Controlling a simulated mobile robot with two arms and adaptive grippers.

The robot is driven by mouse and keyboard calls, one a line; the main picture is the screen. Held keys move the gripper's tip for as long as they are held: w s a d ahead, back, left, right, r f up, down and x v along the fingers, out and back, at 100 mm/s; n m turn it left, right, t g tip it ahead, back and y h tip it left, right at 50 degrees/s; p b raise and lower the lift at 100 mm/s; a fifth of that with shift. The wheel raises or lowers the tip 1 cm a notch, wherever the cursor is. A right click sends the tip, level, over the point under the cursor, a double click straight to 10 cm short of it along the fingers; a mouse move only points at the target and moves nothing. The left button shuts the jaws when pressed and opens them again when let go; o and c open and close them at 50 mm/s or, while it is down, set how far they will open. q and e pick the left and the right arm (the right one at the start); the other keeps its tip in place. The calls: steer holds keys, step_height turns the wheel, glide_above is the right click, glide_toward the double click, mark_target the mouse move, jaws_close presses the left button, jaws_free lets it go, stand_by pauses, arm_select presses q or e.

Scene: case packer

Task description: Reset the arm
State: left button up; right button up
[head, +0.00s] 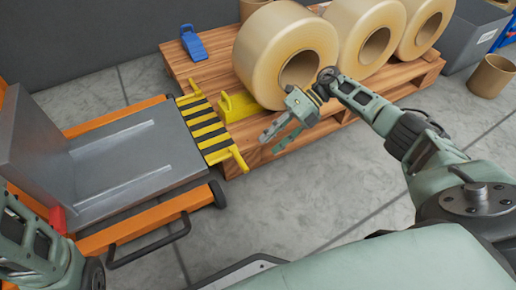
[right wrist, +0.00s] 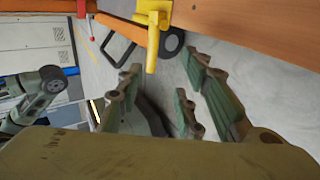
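My right arm reaches in from the right in the head view. Its gripper (head: 271,144) hangs in front of the wooden pallet (head: 212,68), near the yellow chock (head: 238,105). Its fingers are spread apart with nothing between them. In the right wrist view the right gripper (right wrist: 160,85) also shows open and empty, with the grey floor behind it. Part of my left arm shows at the lower left of the head view. The left gripper itself is out of view.
Large tan film rolls (head: 285,55) lie on the pallet, with a blue chock (head: 193,43) at its back left. An orange cart (head: 120,233) with a grey platform and a yellow-black striped ramp (head: 205,128) stands left. A grey bin (head: 470,40) stands far right. The floor in front is clear.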

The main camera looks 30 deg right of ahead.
steer(key=shift+v, duration=1.15)
